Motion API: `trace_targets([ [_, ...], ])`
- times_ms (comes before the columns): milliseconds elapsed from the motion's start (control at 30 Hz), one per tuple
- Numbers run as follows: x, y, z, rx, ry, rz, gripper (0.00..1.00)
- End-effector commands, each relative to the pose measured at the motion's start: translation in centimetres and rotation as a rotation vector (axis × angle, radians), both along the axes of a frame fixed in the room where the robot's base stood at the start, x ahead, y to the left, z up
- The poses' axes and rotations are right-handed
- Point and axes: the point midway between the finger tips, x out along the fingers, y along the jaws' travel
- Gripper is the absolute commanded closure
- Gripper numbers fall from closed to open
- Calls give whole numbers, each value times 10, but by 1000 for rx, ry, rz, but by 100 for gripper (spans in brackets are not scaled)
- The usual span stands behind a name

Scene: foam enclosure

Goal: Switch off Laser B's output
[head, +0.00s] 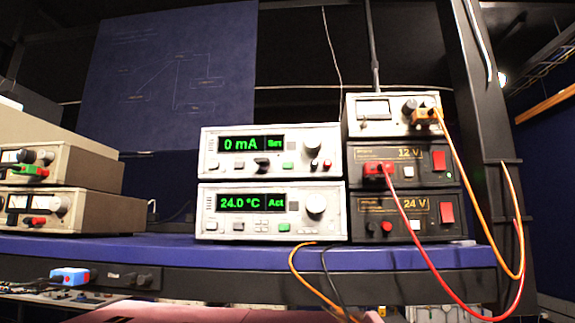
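Two white instruments are stacked on the blue shelf (130,248). The upper instrument (212,166) has a green display (250,144) reading 0 mA and "Set". I cannot read a "Laser B" label on either. My gripper is not in view.
Right of the instruments stand a 12 V supply (356,153), a 24 V supply (358,206) and a grey metered box (350,125) on top. Orange (463,190) and red (420,255) cables hang in front of the shelf edge. More boxes (98,170) stand left.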

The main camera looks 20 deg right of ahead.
Motion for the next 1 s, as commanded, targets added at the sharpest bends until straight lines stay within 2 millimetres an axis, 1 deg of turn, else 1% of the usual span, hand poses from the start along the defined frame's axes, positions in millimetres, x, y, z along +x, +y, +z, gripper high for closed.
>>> trace_targets([
  [200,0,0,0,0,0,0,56],
  [233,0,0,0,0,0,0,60],
  [267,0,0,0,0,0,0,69],
  [300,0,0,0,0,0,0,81],
  [367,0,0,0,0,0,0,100],
  [1000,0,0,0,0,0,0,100],
])
